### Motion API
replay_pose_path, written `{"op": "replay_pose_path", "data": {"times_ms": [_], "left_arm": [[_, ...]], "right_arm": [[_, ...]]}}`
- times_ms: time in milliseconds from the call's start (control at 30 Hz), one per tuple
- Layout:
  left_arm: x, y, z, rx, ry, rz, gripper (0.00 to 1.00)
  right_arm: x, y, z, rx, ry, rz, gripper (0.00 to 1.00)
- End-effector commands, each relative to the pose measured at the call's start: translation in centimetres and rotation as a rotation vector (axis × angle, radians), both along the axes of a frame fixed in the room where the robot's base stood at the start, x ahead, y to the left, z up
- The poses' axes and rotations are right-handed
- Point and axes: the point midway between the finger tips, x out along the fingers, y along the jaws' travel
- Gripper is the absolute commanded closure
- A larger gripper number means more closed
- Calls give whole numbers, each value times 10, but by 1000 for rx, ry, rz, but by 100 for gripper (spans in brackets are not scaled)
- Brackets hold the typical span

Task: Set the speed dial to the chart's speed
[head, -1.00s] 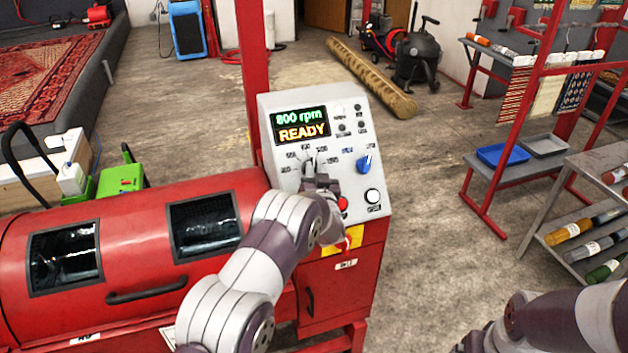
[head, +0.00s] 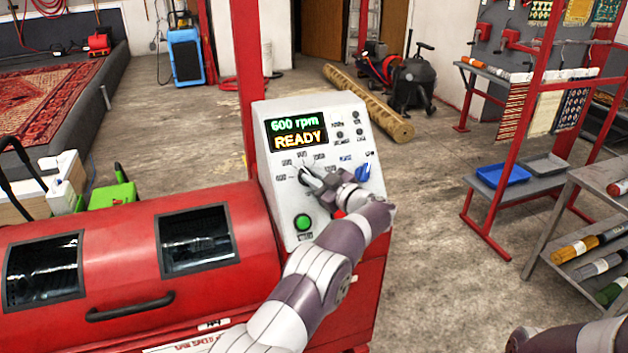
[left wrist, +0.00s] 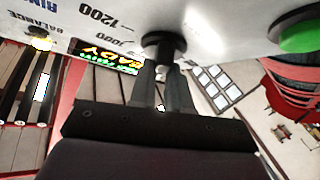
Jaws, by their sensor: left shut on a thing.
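The control panel (head: 283,237) stands at the right end of the red machine. Its display (head: 297,133) reads 600 rpm and READY. My left gripper (head: 309,177) reaches in from the right side of the panel and is shut on the speed dial (left wrist: 163,45), a black round knob. In the head view the gripper mostly covers the dial. In the left wrist view the two fingers (left wrist: 162,86) pinch the dial, and the marks 1200 and 1000 show beside it. No speed chart is readable. My right gripper is out of view.
A green button (head: 303,222) sits low on the panel and a blue knob (head: 363,173) to the right of the dial. The red drum machine (head: 110,225) fills the lower left. A red rack (head: 480,215) and a shelf cart (head: 560,210) stand at right, with open floor between.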

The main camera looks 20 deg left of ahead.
Motion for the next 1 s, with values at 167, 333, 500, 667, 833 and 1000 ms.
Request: {"op": "replay_pose_path", "data": {"times_ms": [167, 333, 500, 667, 833, 1000], "left_arm": [[1, -1, 0, -44, -30, 44, 100], [1, -1, 0, -64, -44, 67, 100], [1, -1, 0, -72, -49, 75, 100], [1, 0, 1, -73, -50, 75, 100], [1, 0, 1, -71, -49, 76, 76], [1, 0, 1, -71, -50, 75, 57]], "right_arm": [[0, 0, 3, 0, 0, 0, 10], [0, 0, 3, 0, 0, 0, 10], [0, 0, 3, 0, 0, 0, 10], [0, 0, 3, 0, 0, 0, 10], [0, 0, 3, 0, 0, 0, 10], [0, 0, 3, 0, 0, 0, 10]]}}
